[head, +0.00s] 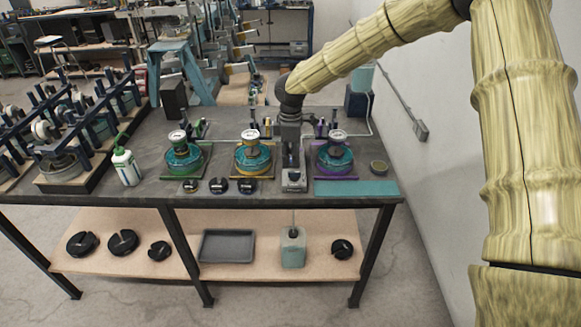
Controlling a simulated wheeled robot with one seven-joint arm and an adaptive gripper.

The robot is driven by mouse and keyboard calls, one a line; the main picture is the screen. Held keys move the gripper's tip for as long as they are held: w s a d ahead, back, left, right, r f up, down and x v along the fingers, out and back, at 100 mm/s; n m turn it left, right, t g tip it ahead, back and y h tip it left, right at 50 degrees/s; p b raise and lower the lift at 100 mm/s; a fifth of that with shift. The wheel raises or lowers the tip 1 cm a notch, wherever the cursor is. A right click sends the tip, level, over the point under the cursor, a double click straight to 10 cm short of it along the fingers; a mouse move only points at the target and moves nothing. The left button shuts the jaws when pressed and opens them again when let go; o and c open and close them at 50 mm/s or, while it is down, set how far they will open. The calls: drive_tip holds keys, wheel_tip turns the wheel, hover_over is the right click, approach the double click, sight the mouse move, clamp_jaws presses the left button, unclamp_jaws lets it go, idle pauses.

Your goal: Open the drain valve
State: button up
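My gripper (291,158) points down over the workbench, between the yellow-based and purple-based units. Its fingers are small and dark here, and I cannot tell whether they are open or shut. A small grey block-like fixture (294,181) sits at the bench front right below it; I cannot tell whether they touch. Three round turquoise units with white-topped gauges stand in a row: one on a green base (184,155), one on a yellow base (253,155), one on a purple base (333,156). I cannot make out which part is the drain valve.
Several small dark round pieces (218,185) line the bench's front edge. A white bottle (126,167) stands left, beside dark racks (75,130). The lower shelf holds a grey tray (227,246) and teal container (293,248).

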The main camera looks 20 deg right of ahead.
sight(291, 172)
drive_tip(key=shift+s+f+p, duration=0.1)
drive_tip(key=shift+f+p, duration=0.6)
drive_tip(key=shift+f, duration=2)
clamp_jaws()
